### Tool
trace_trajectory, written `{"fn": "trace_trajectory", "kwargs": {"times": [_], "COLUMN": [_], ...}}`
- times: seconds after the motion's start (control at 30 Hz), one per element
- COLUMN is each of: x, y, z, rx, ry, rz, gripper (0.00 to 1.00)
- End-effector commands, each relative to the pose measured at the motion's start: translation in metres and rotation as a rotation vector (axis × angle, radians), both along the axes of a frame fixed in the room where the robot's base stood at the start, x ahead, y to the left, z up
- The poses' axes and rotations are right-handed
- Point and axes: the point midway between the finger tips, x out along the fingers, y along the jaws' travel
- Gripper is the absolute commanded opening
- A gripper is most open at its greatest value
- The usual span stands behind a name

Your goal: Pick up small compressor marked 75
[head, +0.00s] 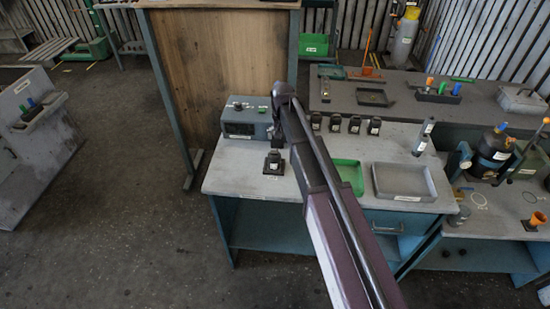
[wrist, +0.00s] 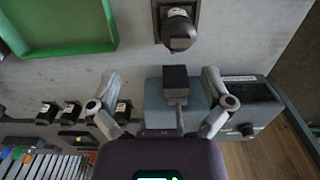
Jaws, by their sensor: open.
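Several small black compressors with white labels stand in a row along the back of the grey workbench in the head view (head: 335,122). Some of them also show at the lower left of the wrist view (wrist: 70,111). The label numbers are too small to read, so I cannot tell which is marked 75. Another dark part sits on a black base (head: 274,161) near the front left of the bench; it also shows at the top of the wrist view (wrist: 178,30). My gripper (wrist: 161,75) is open, its fingers spread, with a dark block seen between them. No compressor is held.
A blue-grey control box (head: 246,118) stands at the bench's back left. A green tray (head: 350,177) and a grey tray (head: 404,182) lie to the right of my arm. Bare bench top (head: 235,180) shows at the front left.

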Motion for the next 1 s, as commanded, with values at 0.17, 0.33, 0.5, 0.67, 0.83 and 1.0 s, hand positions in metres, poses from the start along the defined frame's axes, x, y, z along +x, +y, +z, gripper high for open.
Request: {"fn": "trace_trajectory", "kwargs": {"times": [0.17,0.33,0.5,0.67,0.83,1.0], "x": [0.023,0.023,0.022,0.022,0.022,0.022], "y": [0.031,0.034,0.034,0.034,0.034,0.035], "z": [0.006,0.006,0.006,0.003,-0.007,-0.020], "rx": [0.000,0.000,0.000,0.000,0.000,0.000], "ry": [0.000,0.000,0.000,0.000,0.000,0.000], "rz": [-0.003,-0.005,-0.004,-0.003,-0.003,-0.002], "gripper": [1.00,1.00,1.00,1.00,1.00,1.00]}}
